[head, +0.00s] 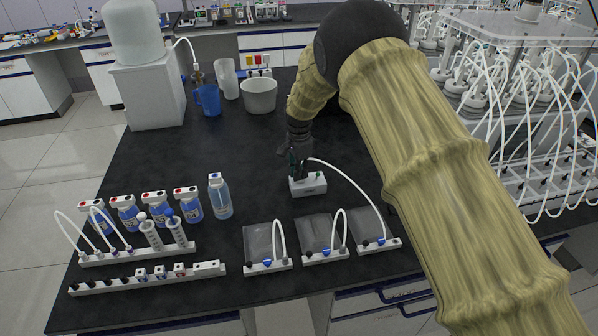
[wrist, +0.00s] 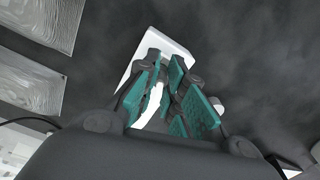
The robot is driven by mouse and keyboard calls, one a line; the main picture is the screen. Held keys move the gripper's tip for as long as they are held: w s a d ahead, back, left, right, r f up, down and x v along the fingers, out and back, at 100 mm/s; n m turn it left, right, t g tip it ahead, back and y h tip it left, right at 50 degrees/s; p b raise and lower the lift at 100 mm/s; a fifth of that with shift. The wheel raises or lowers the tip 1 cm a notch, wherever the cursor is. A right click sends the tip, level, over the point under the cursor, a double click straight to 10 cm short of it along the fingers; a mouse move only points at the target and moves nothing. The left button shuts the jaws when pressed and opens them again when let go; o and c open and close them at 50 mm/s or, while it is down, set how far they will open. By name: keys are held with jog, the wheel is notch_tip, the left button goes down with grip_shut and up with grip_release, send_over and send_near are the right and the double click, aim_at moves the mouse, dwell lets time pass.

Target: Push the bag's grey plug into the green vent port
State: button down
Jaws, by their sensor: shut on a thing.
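My gripper (head: 298,162) is over the middle of the black bench, pointing down at a small white block (head: 308,186). Its teal-padded fingers (wrist: 172,92) are closed together in the wrist view, with a white tube (wrist: 152,104) between or just behind them. In the head view this tube (head: 350,180) arcs from the gripper to the rightmost grey bag (head: 367,226). The grey plug at the tube's end is hidden by the fingers. The white block also shows beyond the fingertips in the wrist view (wrist: 178,50).
Two more flat bags (head: 262,238) (head: 313,230) with tubes lie left of the held one. Blue bottles (head: 190,205) and white racks (head: 148,278) stand at the left. A blue jug (head: 207,100) and a white tub (head: 259,96) are at the back. The bench between is clear.

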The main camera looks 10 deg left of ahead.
jog(key=c, duration=1.4)
grip_release()
jog(key=shift+c, duration=0.2)
